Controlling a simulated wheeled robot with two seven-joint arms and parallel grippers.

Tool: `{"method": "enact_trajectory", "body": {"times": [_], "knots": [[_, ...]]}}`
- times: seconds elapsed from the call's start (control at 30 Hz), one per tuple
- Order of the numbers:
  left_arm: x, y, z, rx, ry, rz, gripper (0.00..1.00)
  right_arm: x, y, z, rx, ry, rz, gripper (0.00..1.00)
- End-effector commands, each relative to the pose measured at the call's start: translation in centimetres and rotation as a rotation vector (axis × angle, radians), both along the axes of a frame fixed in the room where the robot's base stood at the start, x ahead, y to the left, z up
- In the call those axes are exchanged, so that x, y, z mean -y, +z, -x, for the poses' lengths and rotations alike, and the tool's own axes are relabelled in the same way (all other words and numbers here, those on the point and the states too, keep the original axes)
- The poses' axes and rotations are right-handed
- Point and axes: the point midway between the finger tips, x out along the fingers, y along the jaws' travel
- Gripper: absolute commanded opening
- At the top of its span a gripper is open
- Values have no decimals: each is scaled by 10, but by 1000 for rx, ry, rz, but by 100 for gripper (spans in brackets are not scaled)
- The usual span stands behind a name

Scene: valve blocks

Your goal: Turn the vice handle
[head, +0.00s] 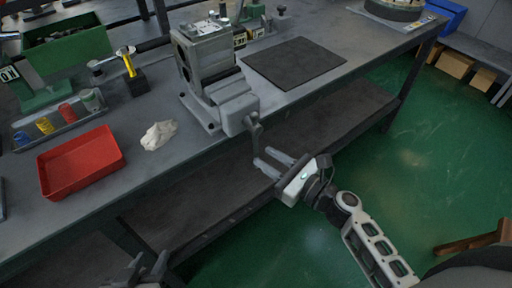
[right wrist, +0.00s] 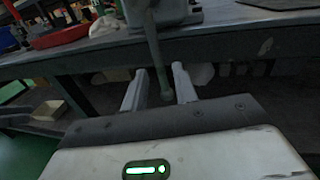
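A grey vice (head: 207,58) is fixed to the workbench, with its front jaw towards me. Its handle (head: 256,132) hangs down at the front, just off the bench edge. My right gripper (head: 272,164) is open just below the handle. In the right wrist view the handle (right wrist: 153,48) hangs down between the two separated fingers of the right gripper (right wrist: 158,88), with gaps showing on both sides. My left gripper (head: 146,266) is low at the bottom edge, in front of the bench, with its fingers apart and nothing seen between them.
On the workbench stand a red tray (head: 80,162), a crumpled white rag (head: 159,135), a yellow-handled hammer (head: 129,64) in a black block, and a dark mat (head: 294,62). A lower shelf (head: 330,128) runs under the bench.

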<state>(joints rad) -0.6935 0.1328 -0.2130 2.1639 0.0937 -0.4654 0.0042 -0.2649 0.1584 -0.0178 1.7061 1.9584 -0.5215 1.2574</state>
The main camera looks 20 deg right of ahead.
Motion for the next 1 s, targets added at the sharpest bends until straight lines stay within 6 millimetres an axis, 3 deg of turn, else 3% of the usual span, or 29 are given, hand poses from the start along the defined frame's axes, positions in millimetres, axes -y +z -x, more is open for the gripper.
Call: {"method": "enact_trajectory", "body": {"times": [0.23,0.63,0.67,0.77,1.0], "knots": [[0,6,-5,13,-1,-3,36,-19,0,-31,1,0,-1,29],[0,5,-4,10,-4,-7,36,-23,0,-38,0,1,1,29],[-1,4,-4,9,-4,-7,36,-23,0,-38,0,1,1,26],[0,4,-3,7,-3,-7,36,-23,0,-37,0,1,1,0],[0,2,0,-1,-4,-8,36,-23,0,-38,1,2,6,0]]}}
